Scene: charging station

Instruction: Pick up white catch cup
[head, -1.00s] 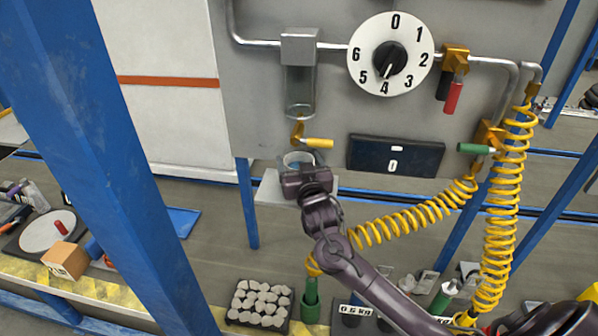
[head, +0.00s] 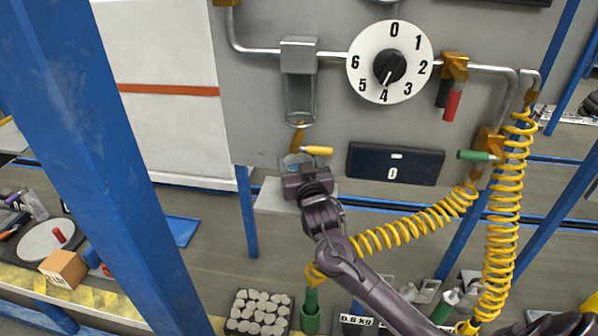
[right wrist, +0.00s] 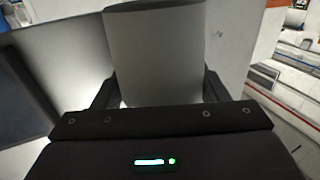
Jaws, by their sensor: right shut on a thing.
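The white catch cup (head: 293,161) is just below the tap's brass spout, mostly hidden behind my right gripper in the head view. Its rim and bluish inside show. My right gripper (head: 304,172) is shut on it. In the right wrist view the pale cup (right wrist: 155,55) stands between the two dark fingers of the gripper (right wrist: 158,88). I cannot tell whether the cup touches the white ledge (head: 267,198) below. The yellow-handled tap (head: 318,151) and clear sight tube (head: 299,97) are directly above. My left gripper is not in view.
The grey panel carries a dial (head: 390,62) pointing to 4 and a dark display (head: 395,164) reading 0. A coiled yellow hose (head: 420,221) hangs to the right of my arm. A blue post (head: 110,150) stands at left. A tray of stones (head: 258,312) is below.

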